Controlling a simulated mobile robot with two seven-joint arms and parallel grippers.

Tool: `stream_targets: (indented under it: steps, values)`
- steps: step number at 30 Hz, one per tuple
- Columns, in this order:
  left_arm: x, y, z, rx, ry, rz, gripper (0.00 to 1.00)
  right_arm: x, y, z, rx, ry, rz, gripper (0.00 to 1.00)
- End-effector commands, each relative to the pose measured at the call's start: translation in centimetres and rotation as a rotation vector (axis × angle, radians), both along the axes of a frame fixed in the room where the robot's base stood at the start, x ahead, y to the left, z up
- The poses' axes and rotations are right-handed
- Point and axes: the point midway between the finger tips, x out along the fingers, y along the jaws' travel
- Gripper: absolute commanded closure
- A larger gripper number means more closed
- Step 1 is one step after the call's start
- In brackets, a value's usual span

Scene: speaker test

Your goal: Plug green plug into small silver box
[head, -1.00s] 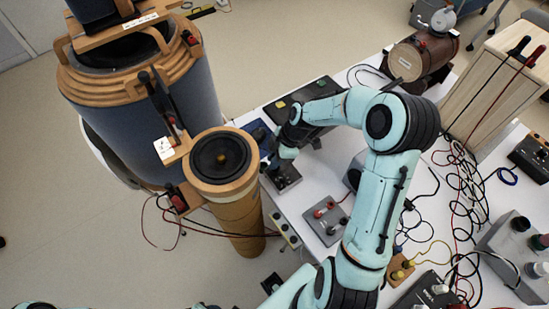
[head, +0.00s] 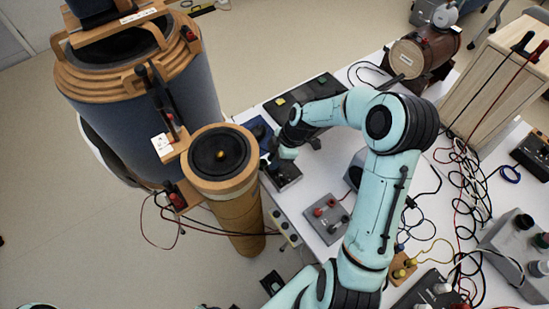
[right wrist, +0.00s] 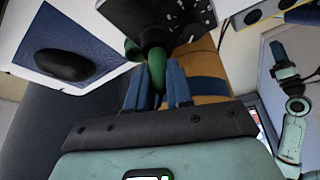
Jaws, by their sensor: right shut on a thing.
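In the right wrist view, my right gripper (right wrist: 157,80) is shut on the green plug (right wrist: 157,62), which sits between the two blue fingers. The plug's far end is close to a dark panelled box (right wrist: 190,12) with small holes at the top; I cannot tell whether it touches. My left gripper is not in view.
A tall wooden-topped cylinder (head: 232,205) stands just left of the gripper, with a large blue-grey cylinder (head: 185,90) behind it. A grey box with red and black terminals (head: 325,218) is nearby. Loose cables (head: 465,185) tangle on the right. A brown barrel (head: 425,55) is at the back.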

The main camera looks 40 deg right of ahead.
Motion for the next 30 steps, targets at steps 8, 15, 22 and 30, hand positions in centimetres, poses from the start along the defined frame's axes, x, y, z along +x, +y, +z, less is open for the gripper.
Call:
stream_targets:
  steps: [8,15,22,30]
  values:
    - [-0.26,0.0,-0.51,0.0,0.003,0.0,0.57,0.02,0.0,-0.59,0.0,0.0,0.0,1.0]
    - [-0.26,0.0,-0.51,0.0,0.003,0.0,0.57,0.04,-0.01,-0.59,0.0,-0.001,0.0,1.0]
    - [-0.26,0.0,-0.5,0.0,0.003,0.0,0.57,0.03,0.0,-0.58,0.0,0.0,0.0,0.7]
    - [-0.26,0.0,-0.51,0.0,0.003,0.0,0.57,0.02,0.0,-0.58,0.0,0.0,0.0,0.5]
